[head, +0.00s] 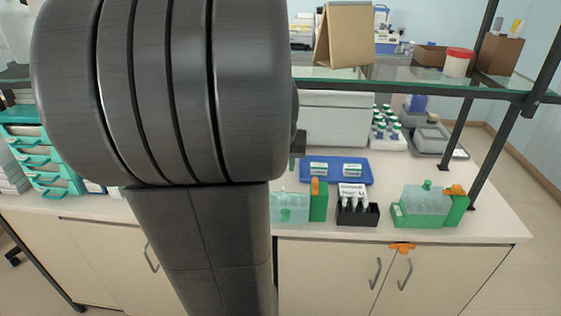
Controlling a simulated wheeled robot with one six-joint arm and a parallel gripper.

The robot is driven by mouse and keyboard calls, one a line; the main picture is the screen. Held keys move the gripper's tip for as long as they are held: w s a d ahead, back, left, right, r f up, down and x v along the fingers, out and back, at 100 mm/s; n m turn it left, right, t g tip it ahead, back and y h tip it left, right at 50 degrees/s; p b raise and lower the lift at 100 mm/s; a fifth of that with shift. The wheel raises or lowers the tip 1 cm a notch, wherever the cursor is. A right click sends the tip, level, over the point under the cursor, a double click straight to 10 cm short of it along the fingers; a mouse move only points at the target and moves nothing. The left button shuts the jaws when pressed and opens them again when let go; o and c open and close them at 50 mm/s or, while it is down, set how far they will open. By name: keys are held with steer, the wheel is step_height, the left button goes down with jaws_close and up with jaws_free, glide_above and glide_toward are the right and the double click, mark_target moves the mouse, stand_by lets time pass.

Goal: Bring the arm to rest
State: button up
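My arm fills the left and middle of the head view. Its dark grey, ribbed joint stands close to the camera, with a link running down below it to the bottom edge. The fingers of my gripper do not show. A small dark part shows at the arm's right edge, but I cannot tell what it is. Nothing held can be seen. The arm hides part of the bench (500,222) behind it.
On the bench are a blue tray (336,164) with two small items, green-ended staining containers (425,205), a black rack (358,214) and teal drawers (45,168). A glass shelf (395,78) with dark posts (488,155) stands above. Floor shows at far right.

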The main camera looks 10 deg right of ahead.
mark_target(283, 189)
steer(key=x, duration=1.3)
steer(key=shift+w+d+f+p, duration=0.1)
steer(key=shift+f+p, duration=0.25)
steer(key=shift+p, duration=0.05)
steer(key=shift+r+p, duration=0.3)
steer(key=shift+r, duration=0.1)
